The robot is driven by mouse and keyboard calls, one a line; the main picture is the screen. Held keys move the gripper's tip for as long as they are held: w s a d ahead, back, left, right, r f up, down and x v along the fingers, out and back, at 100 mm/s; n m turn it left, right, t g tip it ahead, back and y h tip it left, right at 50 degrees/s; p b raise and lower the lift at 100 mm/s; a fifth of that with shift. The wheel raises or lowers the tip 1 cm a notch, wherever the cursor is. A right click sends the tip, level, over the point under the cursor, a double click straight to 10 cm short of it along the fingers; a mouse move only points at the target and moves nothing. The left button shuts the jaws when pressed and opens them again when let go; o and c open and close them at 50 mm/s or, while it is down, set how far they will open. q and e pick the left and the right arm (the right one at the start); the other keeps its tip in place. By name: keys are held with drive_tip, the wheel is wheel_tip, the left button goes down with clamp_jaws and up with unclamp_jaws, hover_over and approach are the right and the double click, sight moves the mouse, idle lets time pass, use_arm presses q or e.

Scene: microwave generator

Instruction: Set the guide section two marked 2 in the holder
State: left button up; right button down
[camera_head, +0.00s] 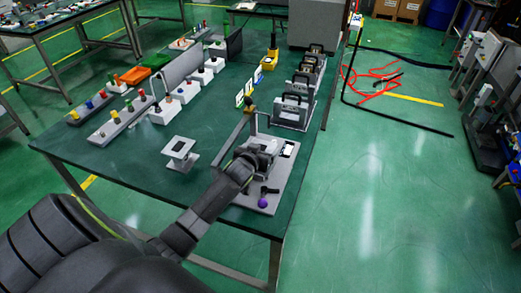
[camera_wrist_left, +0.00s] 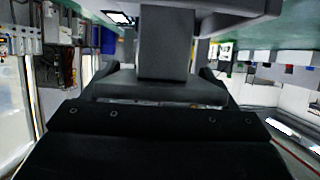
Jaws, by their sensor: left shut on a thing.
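My left gripper (camera_head: 256,158) is at the near right part of the bench, shut on a grey guide section (camera_head: 270,146) over the grey base plate (camera_head: 283,188) of the holder. The arm and gripper cover most of the section, so its mark cannot be read. I cannot tell whether it touches the holder. In the left wrist view, the gripper (camera_wrist_left: 160,100) is seen close up with dark grey parts in front of it, filling the middle. My right gripper is not in view.
Several grey sections with black handles (camera_head: 293,104) stand in a row behind the holder. A small grey stand (camera_head: 180,150) is left of the arm. Bare green bench lies left of the arm.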

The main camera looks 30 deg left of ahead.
use_arm(q)
drive_tip(key=o, duration=1.2)
drive_tip(key=shift+r, duration=0.15)
drive_tip(key=shift+o, duration=1)
drive_tip(key=v, duration=1.7)
drive_tip(key=shift+s+b, duration=0.25)
drive_tip(key=shift+b, duration=0.1)
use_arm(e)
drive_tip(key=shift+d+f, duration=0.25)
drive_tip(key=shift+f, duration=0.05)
use_arm(q)
drive_tip(key=shift+d, duration=0.15)
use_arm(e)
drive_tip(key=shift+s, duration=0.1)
